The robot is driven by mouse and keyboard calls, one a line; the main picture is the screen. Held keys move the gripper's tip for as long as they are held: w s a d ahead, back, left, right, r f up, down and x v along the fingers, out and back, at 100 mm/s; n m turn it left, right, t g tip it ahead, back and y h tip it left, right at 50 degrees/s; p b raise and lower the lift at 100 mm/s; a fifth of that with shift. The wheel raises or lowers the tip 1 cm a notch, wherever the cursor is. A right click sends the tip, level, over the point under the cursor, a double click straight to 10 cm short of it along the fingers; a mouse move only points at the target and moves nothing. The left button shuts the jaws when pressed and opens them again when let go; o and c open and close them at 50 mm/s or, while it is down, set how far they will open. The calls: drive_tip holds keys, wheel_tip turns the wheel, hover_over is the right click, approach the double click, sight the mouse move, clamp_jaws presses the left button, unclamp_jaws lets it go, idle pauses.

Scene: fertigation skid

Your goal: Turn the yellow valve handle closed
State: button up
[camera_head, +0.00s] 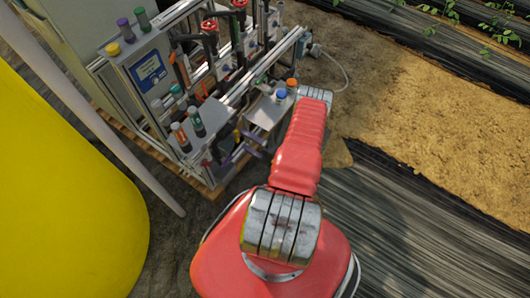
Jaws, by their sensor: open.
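A small dull-yellow handle (238,131) shows low on the near right side of the skid, left of my red arm. It looks like the yellow valve handle, but it is too small and shaded to tell its angle. A purple handle (240,152) sits just below it. My arm reaches up from the bottom of the view and its far joint is at the skid's right end. My gripper cannot be made out; the arm hides the space behind it. A dark shape between the arm and the handles is unclear. I see no contact with the yellow handle.
The skid's frame (262,73) carries red valve handwheels (209,27), a plate with orange (291,83) and blue caps, and several capped bottles. A large yellow tank (65,190) and a pale pole (95,120) stand at left. Open ground (430,120) lies at right.

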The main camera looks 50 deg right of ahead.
drive_tip(key=s, duration=1)
drive_tip(key=shift+d, duration=0.1)
idle(0.6)
